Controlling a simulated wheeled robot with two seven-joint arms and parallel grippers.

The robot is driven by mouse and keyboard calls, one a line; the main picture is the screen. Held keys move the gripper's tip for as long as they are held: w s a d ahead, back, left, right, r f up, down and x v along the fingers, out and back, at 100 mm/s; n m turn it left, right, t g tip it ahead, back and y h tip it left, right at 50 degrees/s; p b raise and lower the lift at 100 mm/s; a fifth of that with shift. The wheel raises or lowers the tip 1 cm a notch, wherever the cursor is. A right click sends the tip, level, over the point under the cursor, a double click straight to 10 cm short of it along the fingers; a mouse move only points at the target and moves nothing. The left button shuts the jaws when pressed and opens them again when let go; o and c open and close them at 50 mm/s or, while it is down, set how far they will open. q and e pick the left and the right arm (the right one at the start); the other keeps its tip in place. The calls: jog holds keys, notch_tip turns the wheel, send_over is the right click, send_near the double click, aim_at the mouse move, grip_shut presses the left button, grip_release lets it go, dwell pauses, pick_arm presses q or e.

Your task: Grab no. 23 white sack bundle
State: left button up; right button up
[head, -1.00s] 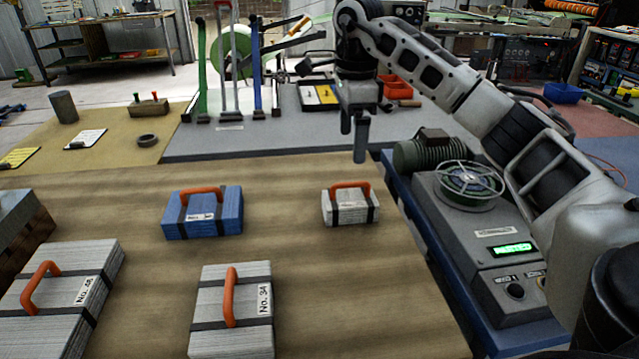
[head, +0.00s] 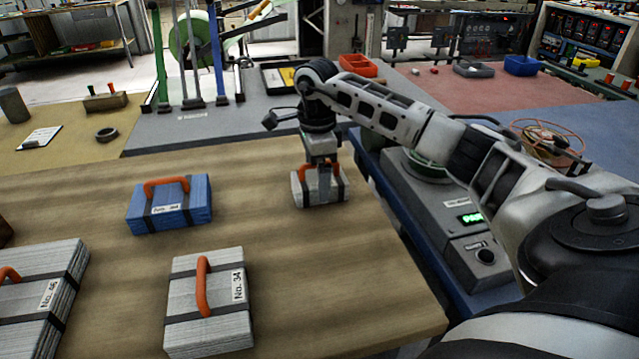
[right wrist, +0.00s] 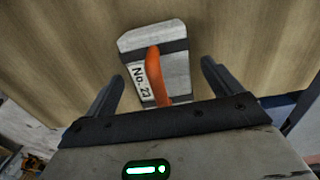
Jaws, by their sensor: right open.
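The no. 23 white sack bundle (head: 334,191) lies on the wooden table at its far right, with dark straps and an orange handle. The right wrist view shows the same bundle (right wrist: 172,64), its "No. 23" label and its orange handle (right wrist: 155,75) between the fingers. My right gripper (head: 322,190) is over the bundle, pointing down, its fingers overlapping the bundle in the head view. The fingers (right wrist: 160,82) are apart, one on each side of the handle. Part of the bundle is hidden by my gripper. My left gripper is not in view.
A blue bundle (head: 170,208) lies to the left on the wooden table (head: 285,265). White bundles no. 34 (head: 185,300) and no. 46 (head: 62,290) lie nearer the front. A grey machine (head: 440,215) stands right of the table. The table's middle is clear.

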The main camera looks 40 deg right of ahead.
notch_tip(320, 180, down, 2)
jog(key=shift+f, duration=0.1)
jog(key=c, duration=1.1)
